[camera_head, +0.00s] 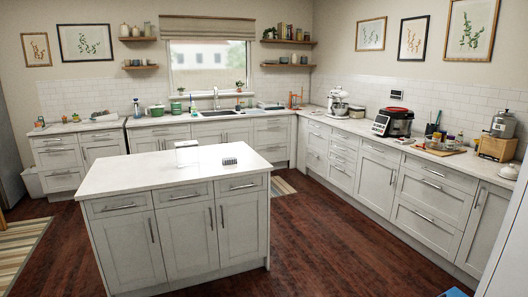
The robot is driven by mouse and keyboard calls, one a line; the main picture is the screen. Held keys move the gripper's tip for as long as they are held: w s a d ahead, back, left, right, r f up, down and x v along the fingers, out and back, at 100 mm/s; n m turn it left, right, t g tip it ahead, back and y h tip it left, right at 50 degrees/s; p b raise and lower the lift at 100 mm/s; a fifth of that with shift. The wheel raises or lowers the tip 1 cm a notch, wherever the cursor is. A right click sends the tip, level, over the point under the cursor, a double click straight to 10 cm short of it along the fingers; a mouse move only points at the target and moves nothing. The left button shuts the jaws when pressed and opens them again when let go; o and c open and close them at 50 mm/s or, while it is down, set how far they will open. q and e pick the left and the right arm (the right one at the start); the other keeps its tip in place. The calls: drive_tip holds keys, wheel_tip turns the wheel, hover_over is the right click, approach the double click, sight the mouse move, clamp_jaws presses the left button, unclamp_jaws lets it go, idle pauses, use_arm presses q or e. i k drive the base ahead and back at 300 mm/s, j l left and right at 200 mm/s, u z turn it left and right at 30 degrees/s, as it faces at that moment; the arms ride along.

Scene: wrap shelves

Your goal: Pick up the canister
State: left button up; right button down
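Two small canister-like jars stand on the upper wall shelf at the far left, a whitish one (124,30) and a second one (136,31) beside it. A green container (176,108) stands on the back counter left of the sink. A silver metal vessel (503,124) stands on a wooden stand at the right end of the right counter. I cannot tell which of these is the canister. Neither of my grippers is in view.
A white-topped island (130,174) fills the middle, carrying a white box-like object (187,153) and a small grey item (230,161). A black-and-red cooker (394,122) stands on the right counter (352,125). The dark wood floor (330,240) between island and right cabinets is clear.

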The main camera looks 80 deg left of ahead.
sight(186, 156)
drive_tip(key=u, duration=3.3)
drive_tip(key=i+j, duration=0.1)
drive_tip(key=i, duration=1.1)
